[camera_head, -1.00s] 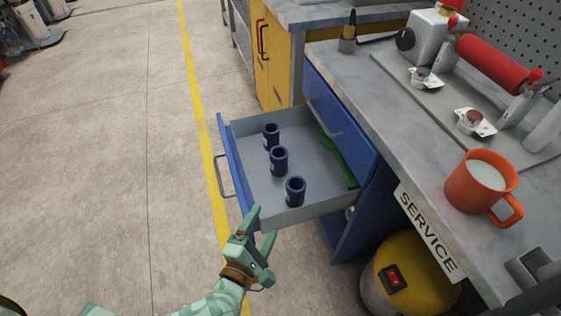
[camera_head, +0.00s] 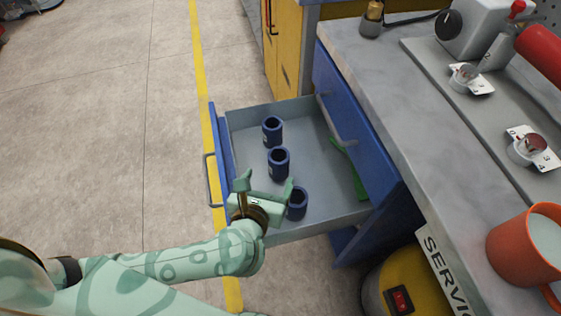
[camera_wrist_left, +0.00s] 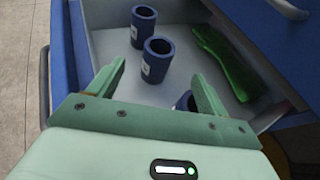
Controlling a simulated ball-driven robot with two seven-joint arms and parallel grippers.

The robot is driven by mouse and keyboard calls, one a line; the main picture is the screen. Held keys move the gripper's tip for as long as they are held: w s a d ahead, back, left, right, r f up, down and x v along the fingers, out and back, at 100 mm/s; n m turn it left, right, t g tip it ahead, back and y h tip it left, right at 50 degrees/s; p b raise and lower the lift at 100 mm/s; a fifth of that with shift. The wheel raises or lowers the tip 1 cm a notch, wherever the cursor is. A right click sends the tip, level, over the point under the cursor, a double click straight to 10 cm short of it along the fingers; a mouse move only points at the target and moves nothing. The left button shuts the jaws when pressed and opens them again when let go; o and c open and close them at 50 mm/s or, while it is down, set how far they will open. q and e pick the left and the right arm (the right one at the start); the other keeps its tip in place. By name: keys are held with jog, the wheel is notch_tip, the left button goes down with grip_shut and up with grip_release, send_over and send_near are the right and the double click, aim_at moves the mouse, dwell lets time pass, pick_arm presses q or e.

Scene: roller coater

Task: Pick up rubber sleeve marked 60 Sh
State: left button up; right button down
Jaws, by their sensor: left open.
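Three dark blue rubber sleeves stand upright in the open drawer: a far one (camera_head: 272,130), a middle one (camera_head: 278,162) and a near one (camera_head: 297,203). Their markings are too small to read. In the left wrist view, the far sleeve (camera_wrist_left: 143,27) and middle sleeve (camera_wrist_left: 157,60) show white labels. The near sleeve (camera_wrist_left: 184,101) is mostly hidden there behind my gripper. My left gripper (camera_head: 266,184) is open and empty over the drawer's near part, just left of the near sleeve and short of the middle one. My right gripper is not in view.
The grey drawer (camera_head: 318,150) has a blue front (camera_head: 222,160) on its left, and a green object (camera_head: 357,178) lies inside at the right. The bench top (camera_head: 385,95) at the right holds an orange mug (camera_head: 520,245) and a roller machine. A yellow canister (camera_head: 385,285) stands below.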

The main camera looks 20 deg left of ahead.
pick_arm(q)
jog(key=b, duration=0.1)
send_near(281, 150)
jog(key=w+f, duration=0.1)
jog(key=b+x, duration=0.2)
jog(key=x, duration=0.3)
jog(key=shift+w+b, duration=0.1)
jog(key=shift+b, duration=0.3)
jog(key=shift+w, duration=0.2)
jog(key=shift+r, duration=0.15)
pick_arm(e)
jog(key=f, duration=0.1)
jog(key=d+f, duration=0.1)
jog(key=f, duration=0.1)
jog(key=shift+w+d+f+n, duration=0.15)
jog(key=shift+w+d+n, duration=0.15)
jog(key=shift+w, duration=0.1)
pick_arm(q)
jog(key=shift+s, duration=0.1)
jog(key=c, duration=1.1)
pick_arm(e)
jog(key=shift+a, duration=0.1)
